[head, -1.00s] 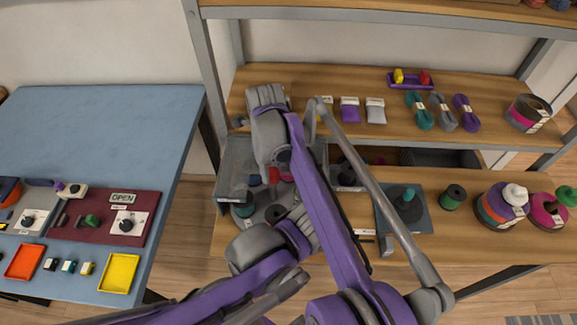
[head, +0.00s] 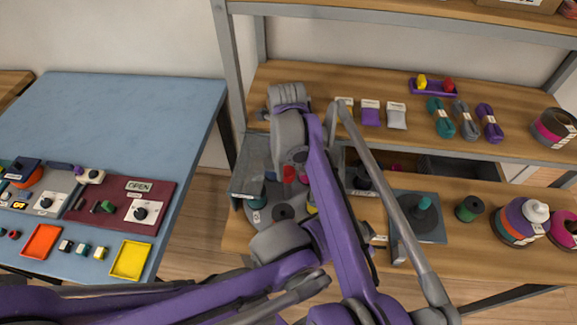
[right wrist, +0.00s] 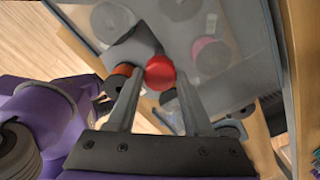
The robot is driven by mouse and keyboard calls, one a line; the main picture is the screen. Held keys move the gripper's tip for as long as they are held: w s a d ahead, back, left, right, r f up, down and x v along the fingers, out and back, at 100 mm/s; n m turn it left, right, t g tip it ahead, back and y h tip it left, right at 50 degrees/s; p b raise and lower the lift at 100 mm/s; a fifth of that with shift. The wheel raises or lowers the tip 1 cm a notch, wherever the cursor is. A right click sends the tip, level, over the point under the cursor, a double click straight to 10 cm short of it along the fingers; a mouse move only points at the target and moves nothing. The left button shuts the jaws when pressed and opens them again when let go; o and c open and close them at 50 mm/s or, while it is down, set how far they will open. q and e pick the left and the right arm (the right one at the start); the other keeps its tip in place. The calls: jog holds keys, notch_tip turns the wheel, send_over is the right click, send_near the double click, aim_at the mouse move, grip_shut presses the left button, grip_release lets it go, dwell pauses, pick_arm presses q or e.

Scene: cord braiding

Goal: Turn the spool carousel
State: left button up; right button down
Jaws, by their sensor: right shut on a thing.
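The spool carousel (head: 262,215) is a grey round turntable on the lower shelf, partly hidden by my arm in the head view. It carries spools, among them a dark one (head: 283,212) and a teal one (head: 256,201). A red knob (right wrist: 160,72) shows in the right wrist view, close to an orange spool (right wrist: 120,76). My right gripper (right wrist: 158,88) has its fingers on either side of the red knob and is shut on it. In the head view the red knob (head: 289,173) shows beside my arm, and the fingertips are hidden. My left gripper is not seen.
A grey board (head: 432,234) with a teal spool and a green spool (head: 469,208) stand right of the carousel. Cord hanks (head: 466,120) lie on the shelf above. A blue table (head: 130,110) with a switch panel stands at left.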

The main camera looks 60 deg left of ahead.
jog(key=shift+c, duration=1.5)
grip_release()
notch_tip(320, 180, up, 11)
jog(key=shift+p, duration=0.35)
jog(key=shift+f, duration=0.1)
